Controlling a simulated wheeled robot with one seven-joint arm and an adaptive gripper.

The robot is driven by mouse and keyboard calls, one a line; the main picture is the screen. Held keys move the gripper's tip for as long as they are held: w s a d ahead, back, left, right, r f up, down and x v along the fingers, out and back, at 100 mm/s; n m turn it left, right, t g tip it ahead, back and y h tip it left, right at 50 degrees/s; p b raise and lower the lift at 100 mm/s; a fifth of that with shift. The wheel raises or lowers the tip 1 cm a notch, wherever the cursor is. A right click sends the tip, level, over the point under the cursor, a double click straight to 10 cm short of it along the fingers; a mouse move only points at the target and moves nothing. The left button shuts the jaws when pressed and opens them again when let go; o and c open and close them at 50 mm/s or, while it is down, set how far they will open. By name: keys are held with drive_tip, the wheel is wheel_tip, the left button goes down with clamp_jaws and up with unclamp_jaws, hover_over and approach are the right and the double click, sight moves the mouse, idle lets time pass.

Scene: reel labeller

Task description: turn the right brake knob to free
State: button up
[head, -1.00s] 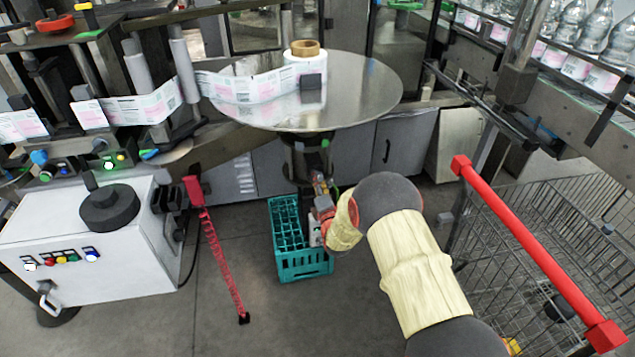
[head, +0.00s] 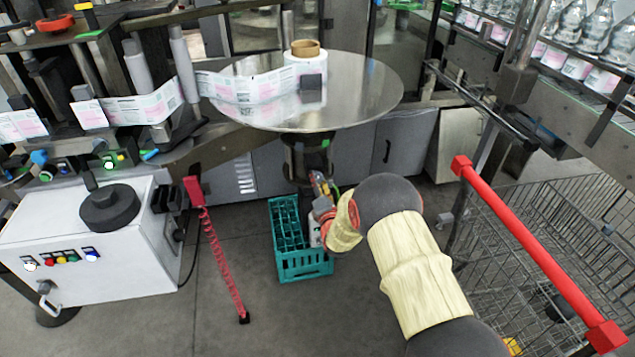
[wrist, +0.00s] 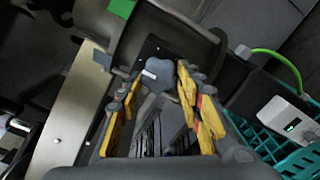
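A grey lobed knob (wrist: 160,72) with a short white mark shows in the wrist view, in front of a dark bracket. I take it for the right brake knob. A green patch (wrist: 122,8) is above it on the dark part. My gripper (wrist: 157,80) has its yellow-padded fingers apart, one on each side of the knob. I cannot tell whether the pads touch it. In the head view my gripper (head: 320,185) is below the steel turntable (head: 355,95), by its dark post (head: 308,158). The knob cannot be made out there.
A teal crate (head: 305,268) stands on the floor below my gripper. A red coiled cord (head: 222,255) hangs left of it, beside a white cabinet (head: 85,265). A wire cart with a red handle (head: 535,250) is at the right. A label reel (head: 305,68) sits on the turntable.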

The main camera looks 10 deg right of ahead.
drive_tip(key=o, duration=0.3)
drive_tip(key=shift+o, duration=0.2)
drive_tip(key=s, duration=1.2)
